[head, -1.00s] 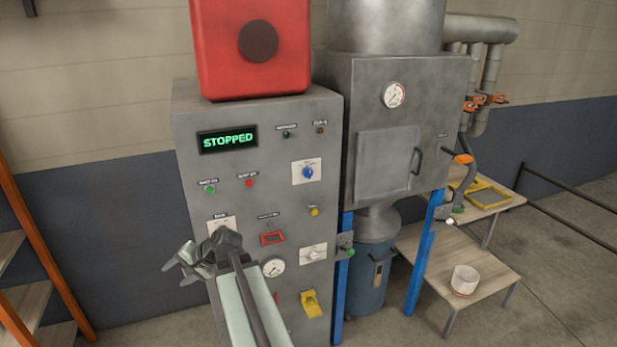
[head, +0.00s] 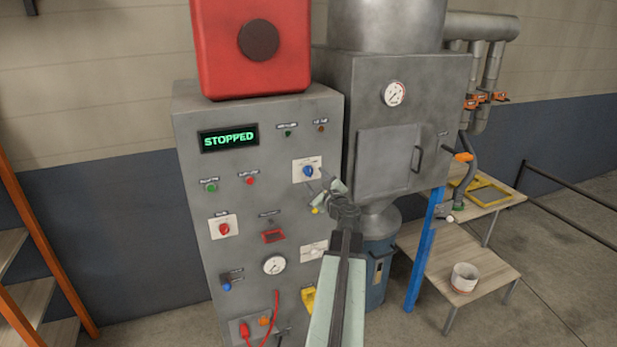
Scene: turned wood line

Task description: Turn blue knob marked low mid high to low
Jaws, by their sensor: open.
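The blue knob (head: 308,170) sits on a white plate (head: 299,176) at the upper right of the grey control cabinet's front. The marks on the plate are too small to read, and I cannot tell which one the knob points to. My gripper (head: 319,186) is open and empty. In the picture its fingertips are just below and right of the blue knob, overlapping the plate's lower edge. I cannot tell how far they are from the panel.
The grey cabinet (head: 195,150) also carries a red knob (head: 224,229), buttons, a gauge (head: 274,265), a white knob (head: 314,249) and a red cable (head: 277,310). Its display (head: 228,138) reads STOPPED. A grey machine (head: 385,150) with a door stands close on the right.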

